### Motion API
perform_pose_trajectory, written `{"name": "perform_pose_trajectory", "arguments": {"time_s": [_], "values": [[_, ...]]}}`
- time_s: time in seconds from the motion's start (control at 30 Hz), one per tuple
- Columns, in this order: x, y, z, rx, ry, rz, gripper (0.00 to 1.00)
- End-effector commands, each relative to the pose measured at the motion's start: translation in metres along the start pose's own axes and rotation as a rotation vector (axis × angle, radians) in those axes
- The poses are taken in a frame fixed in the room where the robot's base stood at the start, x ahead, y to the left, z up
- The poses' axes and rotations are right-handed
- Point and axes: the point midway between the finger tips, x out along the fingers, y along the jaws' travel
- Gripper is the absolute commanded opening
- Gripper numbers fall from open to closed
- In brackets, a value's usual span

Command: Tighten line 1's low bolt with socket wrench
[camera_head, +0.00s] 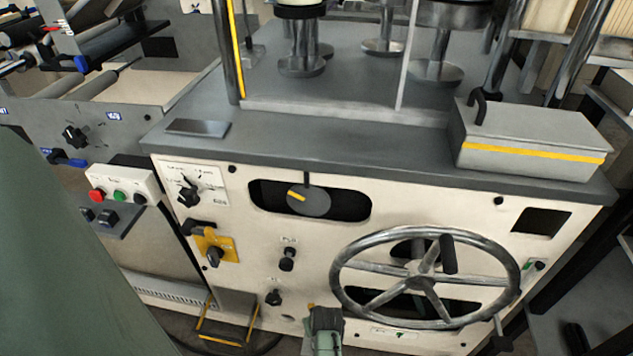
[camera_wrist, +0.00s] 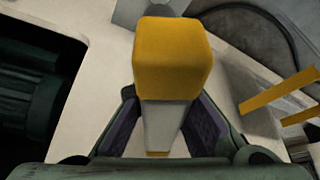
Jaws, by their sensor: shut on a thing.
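My gripper (camera_wrist: 165,125) is shut on a tool with a blocky yellow end and a grey tapered part, which I take to be the socket wrench (camera_wrist: 172,58). The yellow end fills the middle of the wrist view, and the socket itself cannot be made out. In the head view my gripper (camera_head: 325,318) is low in front of the cream machine panel (camera_head: 250,265), left of the large handwheel (camera_head: 345,290). A black knob-like fitting (camera_head: 273,297) and another above it (camera_head: 288,255) are to its upper left. I cannot tell which part is line 1's low bolt.
A grey box with a yellow stripe (camera_head: 530,155) stands on the machine's top ledge. A yellow switch plate (camera_head: 215,246) and a button box (camera_head: 122,192) are at the left. A yellow-edged step (camera_head: 228,318) is low on the left, also in the wrist view (camera_wrist: 280,92).

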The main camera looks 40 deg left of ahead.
Motion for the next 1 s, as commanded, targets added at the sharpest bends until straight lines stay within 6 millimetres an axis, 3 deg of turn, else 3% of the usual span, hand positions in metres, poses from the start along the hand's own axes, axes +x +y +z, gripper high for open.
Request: {"name": "perform_pose_trajectory", "arguments": {"time_s": [1.0], "values": [[0.043,0.001,0.017,0.001,0.002,0.001,0.00]]}}
